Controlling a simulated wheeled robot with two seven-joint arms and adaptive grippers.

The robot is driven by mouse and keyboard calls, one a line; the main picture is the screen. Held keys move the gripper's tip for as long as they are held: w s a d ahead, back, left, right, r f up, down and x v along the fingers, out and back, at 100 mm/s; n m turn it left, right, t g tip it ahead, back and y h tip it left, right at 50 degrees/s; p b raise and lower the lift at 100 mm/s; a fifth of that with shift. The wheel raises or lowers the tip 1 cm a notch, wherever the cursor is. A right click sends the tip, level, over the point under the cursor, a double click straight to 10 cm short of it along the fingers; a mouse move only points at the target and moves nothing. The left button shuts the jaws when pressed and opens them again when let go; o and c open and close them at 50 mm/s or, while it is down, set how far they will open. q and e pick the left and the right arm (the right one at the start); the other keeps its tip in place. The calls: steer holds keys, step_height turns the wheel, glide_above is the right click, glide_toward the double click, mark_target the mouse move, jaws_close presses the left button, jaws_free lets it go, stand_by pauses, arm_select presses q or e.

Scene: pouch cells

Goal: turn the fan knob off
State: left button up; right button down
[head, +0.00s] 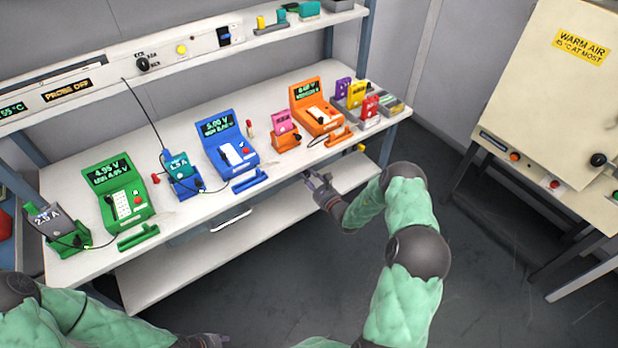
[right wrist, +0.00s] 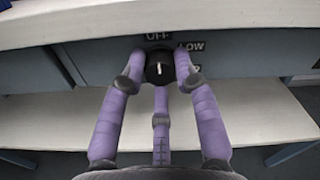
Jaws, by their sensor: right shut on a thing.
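The fan knob (right wrist: 159,66) is a round black knob on the grey front panel under the bench top, seen in the right wrist view. Its white mark stands close to upright, toward the "Off" label (right wrist: 157,36) above it. A "Low" label (right wrist: 190,46) is at its upper right, and another label below that is partly hidden by a finger. My right gripper (right wrist: 158,78) is shut on the knob, with purple fingers on both sides. In the head view, my right gripper (head: 317,182) is at the bench's front edge and the knob is hidden. My left gripper (head: 203,341) is at the bottom edge, its fingers unclear.
The white bench (head: 170,215) holds green, blue and orange testers with coloured cells. A drawer handle (head: 231,220) is left of my right gripper. A lower shelf (head: 150,285) runs beneath. A cream warm-air cabinet (head: 550,110) stands at right, with open floor between.

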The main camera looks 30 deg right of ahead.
steer(key=shift+r, duration=0.1)
steer(key=c, duration=0.9)
jaws_free()
steer(key=shift+s, duration=0.1)
steer(key=s, duration=0.8)
steer(key=s+d, duration=0.1)
steer(key=s, duration=0.2)
steer(key=shift+s, duration=0.4)
